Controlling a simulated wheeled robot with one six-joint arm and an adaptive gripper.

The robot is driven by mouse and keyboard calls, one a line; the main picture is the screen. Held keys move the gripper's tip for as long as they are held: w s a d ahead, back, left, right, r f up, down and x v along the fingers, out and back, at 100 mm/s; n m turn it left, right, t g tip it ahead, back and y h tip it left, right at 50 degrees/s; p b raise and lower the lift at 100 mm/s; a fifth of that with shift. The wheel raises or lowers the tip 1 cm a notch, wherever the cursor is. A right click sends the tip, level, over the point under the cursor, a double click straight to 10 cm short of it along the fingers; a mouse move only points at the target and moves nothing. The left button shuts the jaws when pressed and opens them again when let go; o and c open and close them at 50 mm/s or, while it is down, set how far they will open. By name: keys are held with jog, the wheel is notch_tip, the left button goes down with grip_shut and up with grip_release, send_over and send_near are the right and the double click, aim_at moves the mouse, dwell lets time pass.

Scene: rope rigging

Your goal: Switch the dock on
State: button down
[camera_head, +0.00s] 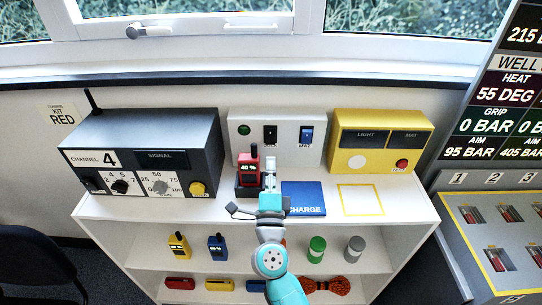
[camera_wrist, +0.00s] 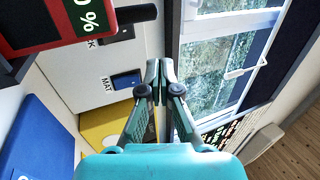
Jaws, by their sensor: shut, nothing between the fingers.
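A white switch panel (camera_head: 285,152) stands at the back of the shelf top, with a green light (camera_head: 244,130) at its left. A black switch (camera_head: 270,134) sits beside a blue switch (camera_head: 306,134) labelled MAT. In the wrist view the blue switch (camera_wrist: 127,80) shows clearly, while the black switch's label is mostly hidden and ends in K. A red radio (camera_head: 248,166) stands upright in a dark holder (camera_head: 246,191); its screen seems to read 40 %. My gripper (camera_head: 270,162) is shut and empty, just right of the radio and in front of the panel, below the black switch.
A grey channel box (camera_head: 150,150) stands left and a yellow box (camera_head: 378,142) with LIGHT and MAT windows stands right. A blue CHARGE mat (camera_head: 304,198) and a yellow-outlined square (camera_head: 361,199) lie in front.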

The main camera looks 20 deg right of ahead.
jog(key=shift+s+a, duration=0.3)
jog(key=shift+s, duration=0.5)
